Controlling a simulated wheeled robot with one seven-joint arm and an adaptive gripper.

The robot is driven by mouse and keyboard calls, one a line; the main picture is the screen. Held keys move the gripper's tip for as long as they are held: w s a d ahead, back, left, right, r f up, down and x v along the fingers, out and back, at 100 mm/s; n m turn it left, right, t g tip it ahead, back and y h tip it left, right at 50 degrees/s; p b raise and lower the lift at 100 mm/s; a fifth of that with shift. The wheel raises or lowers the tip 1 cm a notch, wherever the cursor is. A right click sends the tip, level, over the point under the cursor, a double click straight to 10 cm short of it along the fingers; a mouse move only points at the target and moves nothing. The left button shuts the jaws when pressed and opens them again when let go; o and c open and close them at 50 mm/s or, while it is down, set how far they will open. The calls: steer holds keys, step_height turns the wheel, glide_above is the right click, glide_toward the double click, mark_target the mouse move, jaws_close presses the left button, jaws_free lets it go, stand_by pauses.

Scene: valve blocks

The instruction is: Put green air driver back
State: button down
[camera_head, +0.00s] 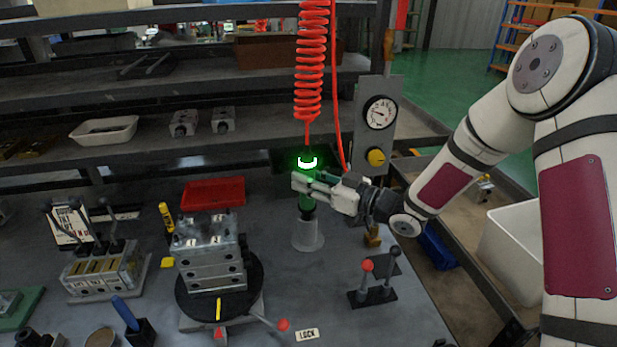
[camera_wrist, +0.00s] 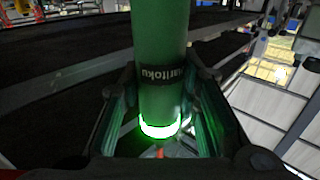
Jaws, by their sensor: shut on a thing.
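The green air driver (camera_head: 307,200) hangs upright below the red coiled hose (camera_head: 311,75), with a glowing ring near its top. My gripper (camera_head: 305,184) is shut on the driver from the right. In the wrist view the green body (camera_wrist: 162,50) stands between my two fingers, with the bright ring close to them. A pale translucent holder (camera_head: 308,236) stands on the bench directly below the driver. The driver's dark lower end is at the holder's mouth; I cannot tell whether it is inside or just above.
A metal valve block (camera_head: 211,262) sits on a round black turntable left of the holder. A red tray (camera_head: 213,194) lies behind it. A gauge panel (camera_head: 378,90) stands behind my gripper. A small stand with a red knob (camera_head: 367,266) is at the right. Bench around the holder is clear.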

steer(key=shift+f+b, duration=0.7)
steer(key=shift+f, duration=0.5)
stand_by(0.4)
steer(key=c, duration=1.1)
jaws_free()
steer(key=shift+f, duration=0.15)
steer(key=shift+v, duration=3.75)
